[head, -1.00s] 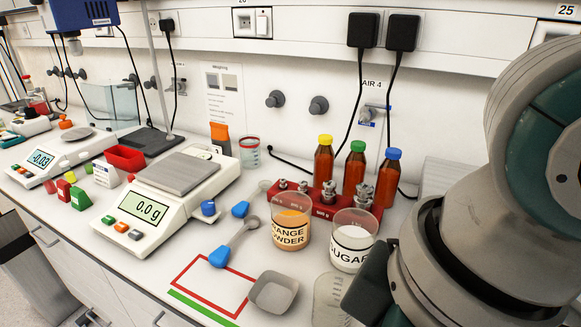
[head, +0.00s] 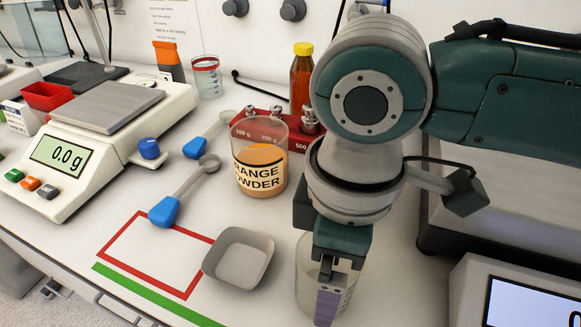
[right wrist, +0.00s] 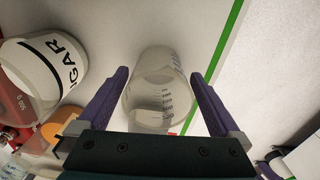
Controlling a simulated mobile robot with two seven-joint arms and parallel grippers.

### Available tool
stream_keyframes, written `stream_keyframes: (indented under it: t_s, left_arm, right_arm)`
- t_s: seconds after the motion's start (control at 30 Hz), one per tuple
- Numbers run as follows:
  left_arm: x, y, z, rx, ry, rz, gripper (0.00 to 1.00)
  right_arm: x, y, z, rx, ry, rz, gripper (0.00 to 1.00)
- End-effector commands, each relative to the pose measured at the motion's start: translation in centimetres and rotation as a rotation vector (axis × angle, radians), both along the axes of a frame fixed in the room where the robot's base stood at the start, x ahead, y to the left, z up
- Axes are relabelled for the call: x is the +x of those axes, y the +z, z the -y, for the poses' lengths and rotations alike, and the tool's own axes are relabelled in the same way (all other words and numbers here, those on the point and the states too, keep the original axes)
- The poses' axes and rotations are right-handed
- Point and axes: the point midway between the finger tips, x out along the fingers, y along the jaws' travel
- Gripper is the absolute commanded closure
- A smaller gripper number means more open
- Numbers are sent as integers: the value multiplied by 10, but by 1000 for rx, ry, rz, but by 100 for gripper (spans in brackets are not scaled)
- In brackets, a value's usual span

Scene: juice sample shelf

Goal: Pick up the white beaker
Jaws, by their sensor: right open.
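The white beaker (right wrist: 160,88), translucent with dark graduation marks, shows in the right wrist view between the two purple fingers of my right gripper (right wrist: 160,74). The fingers are apart, one on each side of it. In the head view the beaker (head: 308,272) stands on the bench at the bottom, partly hidden by my right gripper (head: 328,290). I cannot tell whether either finger touches it. My left gripper is not in view.
The sugar beaker (right wrist: 42,66) is close beside in the right wrist view. The orange powder beaker (head: 260,175), a grey weighing dish (head: 238,258) and a blue-handled spoon (head: 165,211) lie to the left. A scale (head: 115,125) stands further left.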

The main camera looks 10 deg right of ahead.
Motion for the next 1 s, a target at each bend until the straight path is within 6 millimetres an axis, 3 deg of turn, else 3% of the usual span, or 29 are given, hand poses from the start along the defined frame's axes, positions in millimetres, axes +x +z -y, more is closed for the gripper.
stream_keyframes:
  t_s: [0.17, 0.43, 1.0]
  left_arm:
    - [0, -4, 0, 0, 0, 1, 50]
    - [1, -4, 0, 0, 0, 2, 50]
    - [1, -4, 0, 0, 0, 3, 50]
  right_arm:
    - [0, -23, 0, -1, 1, 0, 0]
    - [0, -25, 0, -1, 2, 2, 1]
    - [0, -24, 0, 0, 2, 1, 65]
